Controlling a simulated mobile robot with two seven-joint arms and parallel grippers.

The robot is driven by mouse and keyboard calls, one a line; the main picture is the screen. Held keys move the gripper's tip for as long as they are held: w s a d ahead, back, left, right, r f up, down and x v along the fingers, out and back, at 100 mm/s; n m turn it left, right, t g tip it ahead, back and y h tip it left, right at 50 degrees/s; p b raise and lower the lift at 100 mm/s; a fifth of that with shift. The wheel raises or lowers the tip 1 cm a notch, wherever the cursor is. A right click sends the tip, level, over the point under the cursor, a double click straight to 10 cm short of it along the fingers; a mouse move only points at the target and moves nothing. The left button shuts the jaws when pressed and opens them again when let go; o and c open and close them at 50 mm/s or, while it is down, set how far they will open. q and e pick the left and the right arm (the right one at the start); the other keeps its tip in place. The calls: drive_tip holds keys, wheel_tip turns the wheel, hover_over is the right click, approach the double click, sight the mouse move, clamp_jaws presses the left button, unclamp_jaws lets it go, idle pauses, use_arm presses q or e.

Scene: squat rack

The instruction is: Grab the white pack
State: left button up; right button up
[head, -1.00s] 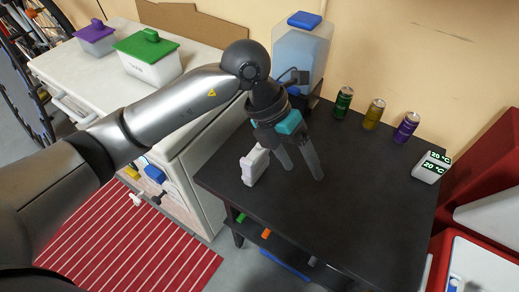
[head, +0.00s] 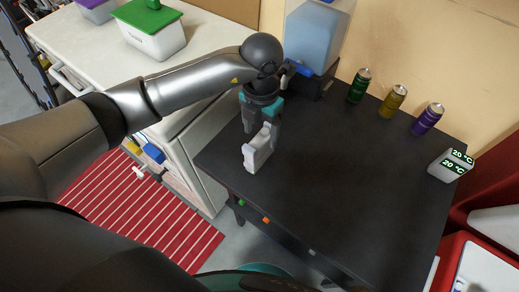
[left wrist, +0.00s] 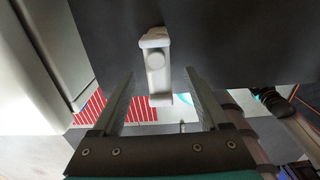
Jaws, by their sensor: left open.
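The white pack (head: 257,152) stands upright on the dark table (head: 330,190) near its left edge. In the left wrist view the white pack (left wrist: 156,68) lies ahead, between the lines of the two fingers. My left gripper (head: 262,134) is at the pack, pointing down, with its fingers spread. It also shows in the left wrist view (left wrist: 158,85), open, with clear gaps between the pack and both fingers. The pack hides part of the fingers in the head view. My right gripper is not in view.
Green (head: 359,86), yellow (head: 393,101) and purple (head: 428,119) cans stand along the table's back. A blue water container (head: 315,40) stands behind my gripper. The table's middle and front are clear.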

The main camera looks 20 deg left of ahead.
sight(260, 139)
use_arm(q)
drive_tip(key=shift+a+f+b, duration=0.15)
drive_tip(key=shift+f+b, duration=0.3)
drive_tip(key=shift+f, duration=2.2)
clamp_jaws()
